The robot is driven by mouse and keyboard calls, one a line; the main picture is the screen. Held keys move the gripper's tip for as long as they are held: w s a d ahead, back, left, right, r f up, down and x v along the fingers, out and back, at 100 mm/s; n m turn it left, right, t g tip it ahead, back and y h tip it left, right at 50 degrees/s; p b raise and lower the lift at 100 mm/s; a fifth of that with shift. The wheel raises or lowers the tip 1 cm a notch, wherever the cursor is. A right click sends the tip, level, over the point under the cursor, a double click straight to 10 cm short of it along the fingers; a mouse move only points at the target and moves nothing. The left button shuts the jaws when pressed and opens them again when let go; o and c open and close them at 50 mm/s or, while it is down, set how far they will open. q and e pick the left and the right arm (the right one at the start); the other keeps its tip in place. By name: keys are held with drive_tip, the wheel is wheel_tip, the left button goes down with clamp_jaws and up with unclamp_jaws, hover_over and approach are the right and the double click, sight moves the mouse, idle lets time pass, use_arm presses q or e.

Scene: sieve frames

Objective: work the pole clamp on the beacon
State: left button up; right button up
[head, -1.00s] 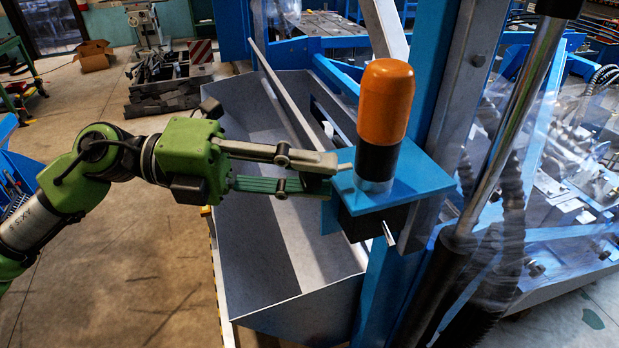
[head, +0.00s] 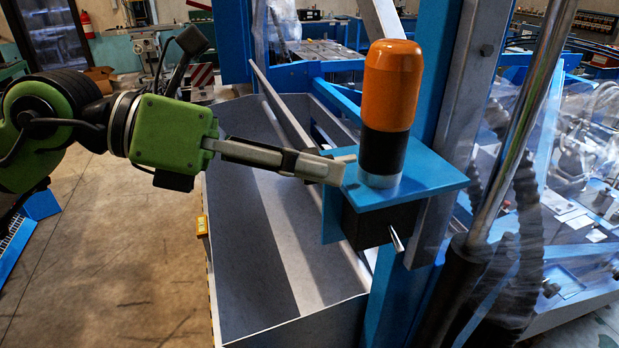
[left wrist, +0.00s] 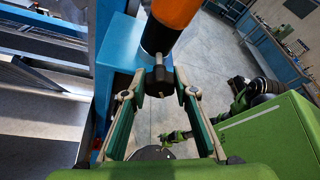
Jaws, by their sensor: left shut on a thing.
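The beacon (head: 391,90) has an orange dome, a black band and a silver base. It stands upright on a blue bracket plate (head: 437,173); its orange dome also shows in the left wrist view (left wrist: 177,10). A dark block (head: 377,222) with a short silver pin (head: 397,239) sits under the plate. My left gripper (head: 338,170) reaches in from the left to the beacon's base. My right gripper is not visible.
A deep grey trough (head: 245,235) lies below and behind my left gripper. A blue post (head: 445,50) rises behind the beacon. A slanted metal rod (head: 525,120) and clear sheeting stand to the right. Open floor (head: 110,270) lies at the left.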

use_arm(q)
drive_tip(key=shift+f+m+b, duration=0.15)
drive_tip(key=shift+m+b, duration=0.2)
drive_tip(key=shift+m, duration=0.05)
drive_tip(key=shift+t, duration=0.3)
drive_tip(key=o, duration=1.1)
drive_tip(key=v, duration=1.2)
